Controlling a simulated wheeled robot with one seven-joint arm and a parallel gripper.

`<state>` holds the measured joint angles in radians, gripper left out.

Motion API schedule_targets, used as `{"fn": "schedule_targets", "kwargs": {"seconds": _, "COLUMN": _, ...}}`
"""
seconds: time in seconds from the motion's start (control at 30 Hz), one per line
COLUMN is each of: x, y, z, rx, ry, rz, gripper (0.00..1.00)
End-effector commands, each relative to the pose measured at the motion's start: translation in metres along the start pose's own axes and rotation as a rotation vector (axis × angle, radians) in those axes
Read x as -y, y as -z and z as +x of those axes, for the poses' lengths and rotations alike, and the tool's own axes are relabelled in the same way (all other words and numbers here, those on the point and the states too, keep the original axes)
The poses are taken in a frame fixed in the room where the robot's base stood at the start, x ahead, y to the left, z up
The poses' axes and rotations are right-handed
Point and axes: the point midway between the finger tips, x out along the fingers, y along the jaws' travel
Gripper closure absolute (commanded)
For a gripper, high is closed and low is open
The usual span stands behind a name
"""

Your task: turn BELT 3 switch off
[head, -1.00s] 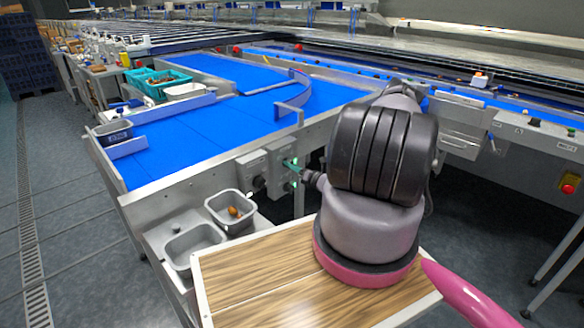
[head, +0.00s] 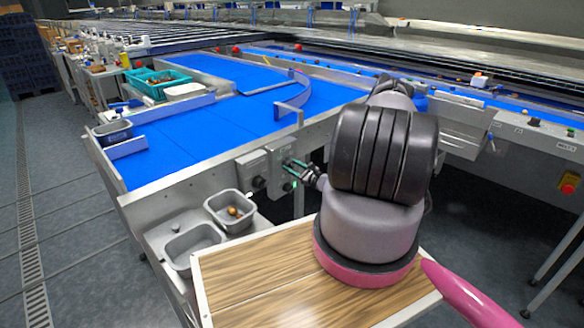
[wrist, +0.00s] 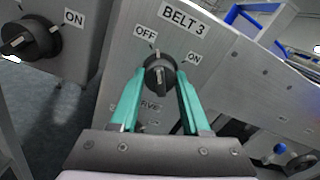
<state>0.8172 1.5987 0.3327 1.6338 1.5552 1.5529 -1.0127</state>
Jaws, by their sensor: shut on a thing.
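The BELT 3 switch (wrist: 158,76) is a round black knob on a grey metal panel, in the middle of the wrist view. A BELT 3 label is above it, with OFF at its upper left and ON at its upper right. Its grip bar stands roughly upright in the picture, its top end nearer OFF than ON. My gripper (wrist: 163,82) is shut on the knob, one teal finger on each side. The fingers hide part of its sides and some lettering below. In the head view my gripper (head: 292,168) is at the panel under the blue belt.
Another black switch (wrist: 30,39) with an ON label is close on the left. Two metal bins (head: 191,240) and a wood-topped table (head: 262,272) are in front of the panel. A red button (head: 568,188) is at far right.

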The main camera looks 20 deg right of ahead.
Motion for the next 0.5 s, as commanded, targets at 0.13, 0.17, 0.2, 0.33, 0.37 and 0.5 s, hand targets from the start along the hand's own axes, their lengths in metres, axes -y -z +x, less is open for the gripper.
{"fn": "schedule_targets", "kwargs": {"seconds": 0.13, "x": -0.0001, "y": 0.0013, "z": -0.0012, "rx": -0.003, "ry": -0.001, "rz": -0.102, "gripper": 1.0}}
{"fn": "schedule_targets", "kwargs": {"seconds": 0.17, "x": -0.0001, "y": 0.0013, "z": -0.0012, "rx": -0.003, "ry": -0.001, "rz": -0.119, "gripper": 1.0}}
{"fn": "schedule_targets", "kwargs": {"seconds": 0.2, "x": 0.0, "y": 0.0014, "z": -0.0012, "rx": -0.003, "ry": -0.002, "rz": -0.142, "gripper": 1.0}}
{"fn": "schedule_targets", "kwargs": {"seconds": 0.33, "x": 0.0, "y": 0.0014, "z": -0.0013, "rx": -0.003, "ry": -0.002, "rz": -0.201, "gripper": 1.0}}
{"fn": "schedule_targets", "kwargs": {"seconds": 0.37, "x": 0.0, "y": 0.0014, "z": -0.0013, "rx": -0.003, "ry": -0.002, "rz": -0.211, "gripper": 1.0}}
{"fn": "schedule_targets", "kwargs": {"seconds": 0.5, "x": 0.0, "y": 0.0014, "z": -0.0013, "rx": -0.003, "ry": -0.002, "rz": -0.247, "gripper": 1.0}}
